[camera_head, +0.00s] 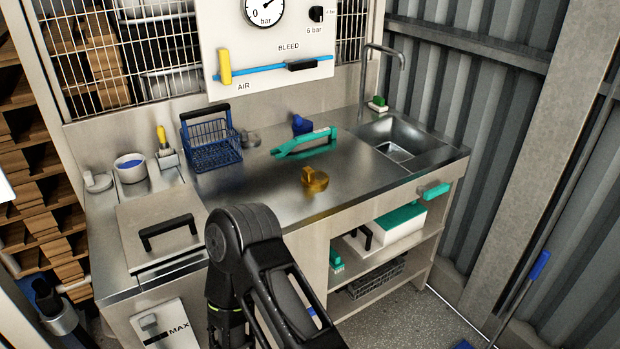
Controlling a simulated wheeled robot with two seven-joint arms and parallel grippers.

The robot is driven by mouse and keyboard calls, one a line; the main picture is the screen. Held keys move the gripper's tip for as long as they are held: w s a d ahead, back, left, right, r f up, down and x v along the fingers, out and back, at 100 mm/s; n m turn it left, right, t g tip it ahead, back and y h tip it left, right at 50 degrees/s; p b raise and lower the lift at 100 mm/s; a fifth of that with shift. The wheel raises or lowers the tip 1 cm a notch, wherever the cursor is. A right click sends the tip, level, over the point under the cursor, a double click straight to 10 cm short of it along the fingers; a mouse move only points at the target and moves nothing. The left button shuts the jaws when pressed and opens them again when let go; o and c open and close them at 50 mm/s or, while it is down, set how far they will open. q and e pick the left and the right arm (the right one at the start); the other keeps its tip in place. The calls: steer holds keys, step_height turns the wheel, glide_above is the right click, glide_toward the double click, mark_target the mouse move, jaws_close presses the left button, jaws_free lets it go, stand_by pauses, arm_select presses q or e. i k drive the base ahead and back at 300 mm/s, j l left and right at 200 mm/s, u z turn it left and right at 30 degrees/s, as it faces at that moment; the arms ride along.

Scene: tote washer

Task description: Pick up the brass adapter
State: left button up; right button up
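The brass adapter (315,179) sits on the steel worktop (262,200), near its front edge and right of the middle. It is a short golden piece with a flat lever-like top. Nothing touches it. One of my black arms rises from the bottom centre in front of the bench, left of and below the adapter. Neither of my grippers' fingers show in this view.
A teal tool (306,143) lies behind the adapter, with a blue piece (301,124) beyond it. A blue wire basket (211,143) stands back left. A lidded basin (160,228) is at left, a sink (401,140) at right. Worktop around the adapter is clear.

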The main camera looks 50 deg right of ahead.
mark_target(312, 180)
steer(key=k+l, duration=0.1)
steer(key=l, duration=0.3)
steer(key=k+l, duration=0.1)
steer(key=l, duration=0.35)
steer(key=k+l, duration=0.15)
steer(key=l, duration=0.25)
steer(key=k+l, duration=0.1)
steer(key=l, duration=0.3)
